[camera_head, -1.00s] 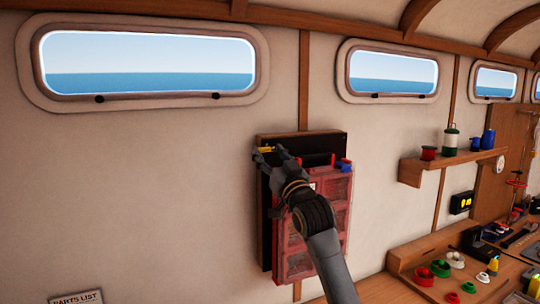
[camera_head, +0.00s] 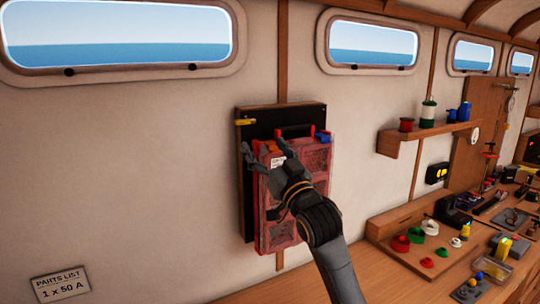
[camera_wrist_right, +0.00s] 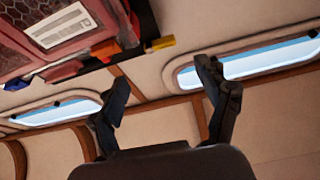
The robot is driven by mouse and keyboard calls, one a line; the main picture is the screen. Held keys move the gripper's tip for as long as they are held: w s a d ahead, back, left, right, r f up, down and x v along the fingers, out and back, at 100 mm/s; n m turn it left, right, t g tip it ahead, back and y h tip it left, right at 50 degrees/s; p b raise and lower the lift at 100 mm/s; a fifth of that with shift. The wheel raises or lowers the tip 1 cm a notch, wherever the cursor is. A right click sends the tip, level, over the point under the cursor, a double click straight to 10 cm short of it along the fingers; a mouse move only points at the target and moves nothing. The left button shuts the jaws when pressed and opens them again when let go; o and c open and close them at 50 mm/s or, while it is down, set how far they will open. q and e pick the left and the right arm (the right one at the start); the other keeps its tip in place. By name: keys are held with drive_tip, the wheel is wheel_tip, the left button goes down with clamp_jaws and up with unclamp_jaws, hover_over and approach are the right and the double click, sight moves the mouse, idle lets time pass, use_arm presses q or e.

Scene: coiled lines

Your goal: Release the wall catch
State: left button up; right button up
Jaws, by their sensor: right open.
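A red translucent case (camera_head: 282,235) hangs against a dark wall board (camera_head: 283,118). A small yellow catch (camera_head: 244,122) sticks out at the board's upper left corner; it also shows in the right wrist view (camera_wrist_right: 160,43). My right gripper (camera_head: 270,150) is open and empty in front of the case's upper left, below and right of the yellow catch. In the right wrist view my right gripper (camera_wrist_right: 165,85) has its two fingers spread, with the catch beyond them. An orange piece (camera_head: 259,147) at the case's upper left is partly covered by a finger. My left gripper is out of view.
A blue piece (camera_head: 322,136) sits at the case's upper right.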

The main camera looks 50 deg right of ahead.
drive_tip(key=v, duration=0.2)
drive_tip(key=shift+s+a+f, duration=0.1)
drive_tip(key=shift+s+f, duration=0.05)
drive_tip(key=shift+s, duration=0.1)
idle(0.5)
